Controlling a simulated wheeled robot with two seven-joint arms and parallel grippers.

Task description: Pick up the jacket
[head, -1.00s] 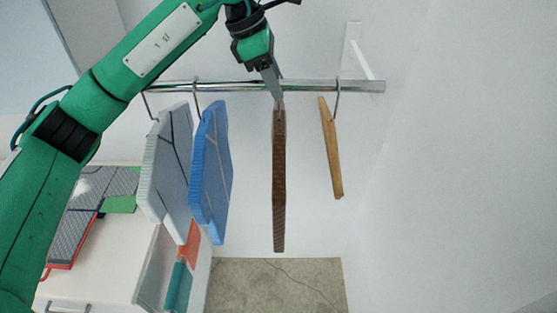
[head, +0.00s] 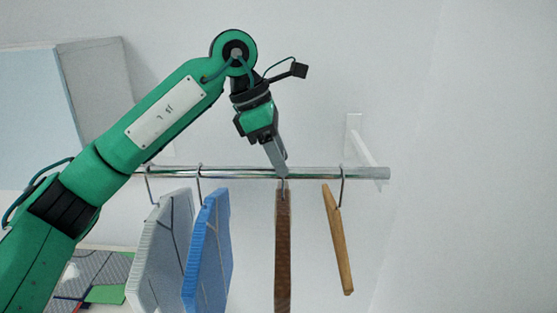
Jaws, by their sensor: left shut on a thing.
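A brown jacket (head: 283,245) hangs edge-on from the metal rail, its lower end cut off by the picture's bottom edge. My left gripper (head: 283,170) is at the rail, right above the brown jacket, and is shut on the top of its hanger hook. The hook is mostly hidden behind the fingers. A blue jacket (head: 208,255) and a pale grey jacket (head: 163,255) hang to the left on the same rail. My right gripper does not show.
The metal rail (head: 240,173) runs across the middle, held by a white wall bracket (head: 358,145) at its right. A bare wooden hanger (head: 338,240) hangs right of the brown jacket. Folded items, one green (head: 106,293), lie at the lower left. The right side is bare wall.

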